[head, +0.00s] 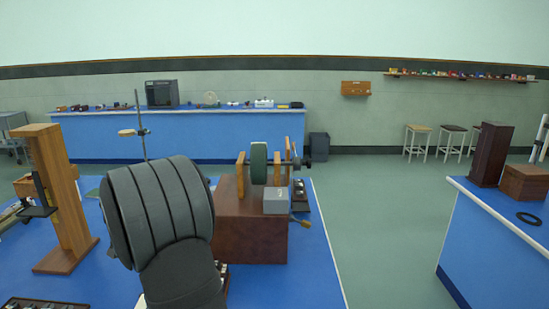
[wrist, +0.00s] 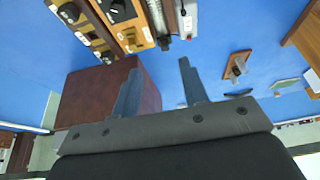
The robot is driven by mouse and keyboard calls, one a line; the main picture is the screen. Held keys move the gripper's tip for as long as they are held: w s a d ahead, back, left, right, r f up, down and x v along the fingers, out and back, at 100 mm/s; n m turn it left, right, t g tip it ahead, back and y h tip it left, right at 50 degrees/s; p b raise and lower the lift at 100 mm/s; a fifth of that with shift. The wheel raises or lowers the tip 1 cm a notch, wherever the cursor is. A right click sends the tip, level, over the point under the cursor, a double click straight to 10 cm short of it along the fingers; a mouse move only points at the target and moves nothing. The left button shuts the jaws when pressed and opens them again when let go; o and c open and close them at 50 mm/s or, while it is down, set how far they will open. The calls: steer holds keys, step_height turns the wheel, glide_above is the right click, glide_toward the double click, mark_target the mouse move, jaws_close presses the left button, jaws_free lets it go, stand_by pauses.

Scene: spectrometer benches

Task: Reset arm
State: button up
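My gripper (wrist: 158,66) shows in the wrist view with its two grey fingers spread apart. Nothing is between the fingers; the blue bench top (wrist: 200,30) shows behind the gap. In the wrist view a dark red-brown block (wrist: 85,92) lies behind and to the left of the left finger, with no clear contact. In the head view a thick dark grey link of my arm (head: 160,210) rises over the near bench. My gripper cannot be made out in the head view.
A brown box (head: 250,225) with a green-wheeled device (head: 259,163) on top stands on the near blue bench, right of my arm. A wooden stand (head: 62,200) is at left. Another blue bench (head: 510,255) is at right, with open floor (head: 385,230) between.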

steer(key=w+d+r+g+y, duration=0.1)
steer(key=d+r+g+y, duration=0.1)
steer(key=d+r+y, duration=0.2)
steer(key=shift+w+d+r, duration=0.35)
steer(key=shift+d+r, duration=1.15)
steer(key=shift+d, duration=0.8)
steer(key=o, duration=0.5)
steer(key=shift+w, duration=0.35)
steer(key=o, duration=0.8)
steer(key=w, duration=0.4)
steer(key=shift+w, duration=0.2)
steer(key=x, duration=1)
steer(key=v, duration=1)
steer(key=shift+w, duration=0.1)
